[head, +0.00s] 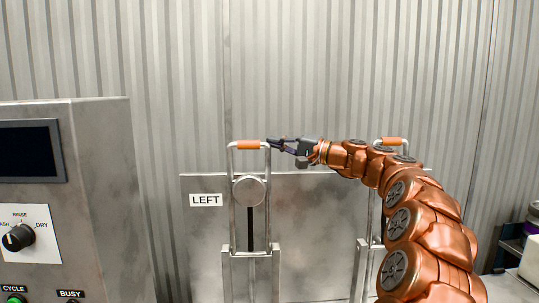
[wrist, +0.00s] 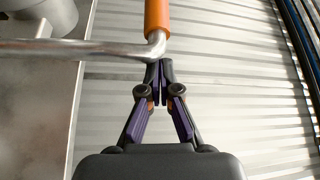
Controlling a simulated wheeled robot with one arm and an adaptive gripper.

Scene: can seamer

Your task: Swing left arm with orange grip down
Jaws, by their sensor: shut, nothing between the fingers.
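The left arm (head: 234,190) is a metal bar frame standing upright beside the LEFT label (head: 205,200). Its orange grip (head: 247,145) lies across the top, and the grip also shows in the wrist view (wrist: 157,16). My gripper (head: 272,144) is shut with nothing between its fingers. In the wrist view its fingertips (wrist: 160,66) meet right by the bent corner of the bar, just below the end of the orange grip. I cannot tell whether they touch the bar.
A second arm with an orange grip (head: 391,141) stands to the right, partly behind my arm. A grey control cabinet (head: 95,130) with a screen and dial fills the left side. A metal panel (head: 310,195) stands behind the arms. Corrugated wall (head: 330,60) is behind.

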